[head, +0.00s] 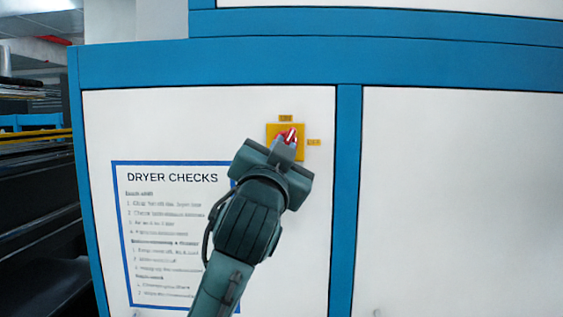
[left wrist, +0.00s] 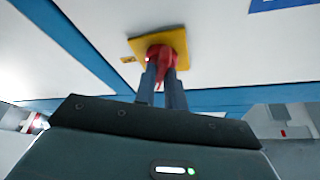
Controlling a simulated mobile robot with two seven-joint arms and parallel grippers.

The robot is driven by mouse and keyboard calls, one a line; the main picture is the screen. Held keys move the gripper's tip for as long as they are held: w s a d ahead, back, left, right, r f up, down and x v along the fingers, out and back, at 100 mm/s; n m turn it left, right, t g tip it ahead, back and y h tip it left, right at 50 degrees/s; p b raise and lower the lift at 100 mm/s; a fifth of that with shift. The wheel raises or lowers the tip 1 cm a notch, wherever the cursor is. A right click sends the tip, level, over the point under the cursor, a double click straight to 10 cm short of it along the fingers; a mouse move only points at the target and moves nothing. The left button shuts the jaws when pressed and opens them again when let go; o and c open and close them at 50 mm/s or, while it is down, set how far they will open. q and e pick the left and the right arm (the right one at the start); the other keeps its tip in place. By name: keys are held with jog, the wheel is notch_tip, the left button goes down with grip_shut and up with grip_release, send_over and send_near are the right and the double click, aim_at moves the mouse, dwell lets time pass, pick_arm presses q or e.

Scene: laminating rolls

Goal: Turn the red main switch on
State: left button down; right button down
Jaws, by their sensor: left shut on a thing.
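The red main switch (head: 289,135) is a red rotary handle on a yellow square plate (head: 301,151) on the white cabinet panel. My left gripper (head: 284,142) is at the switch and covers its lower part in the head view. In the left wrist view the fingers (left wrist: 163,88) are shut on the red handle (left wrist: 162,54), one on each side. The yellow plate (left wrist: 178,37) shows behind it. My right gripper is not in view.
A "DRYER CHECKS" sheet (head: 172,178) with a blue border is on the panel left of the switch, partly behind my arm. Blue frame strips (head: 346,200) edge the panels. The right panel (head: 455,200) is bare. Dark racks (head: 35,200) stand at the far left.

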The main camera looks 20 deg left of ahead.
pick_arm(q)
jog(key=n+y+b, duration=0.1)
jog(key=n+y, duration=0.1)
jog(key=n, duration=0.2)
jog(key=n+y+b, duration=0.2)
jog(key=n, duration=0.2)
jog(key=shift+w+d+f, duration=0.1)
jog(key=shift+d+f, duration=0.05)
jog(key=shift+d, duration=0.05)
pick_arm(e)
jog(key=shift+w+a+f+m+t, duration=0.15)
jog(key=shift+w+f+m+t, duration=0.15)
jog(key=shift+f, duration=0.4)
pick_arm(q)
jog(key=shift+n, duration=0.3)
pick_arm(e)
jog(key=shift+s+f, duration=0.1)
pick_arm(q)
jog(key=c, duration=1.5)
grip_release()
jog(key=shift+o, duration=0.2)
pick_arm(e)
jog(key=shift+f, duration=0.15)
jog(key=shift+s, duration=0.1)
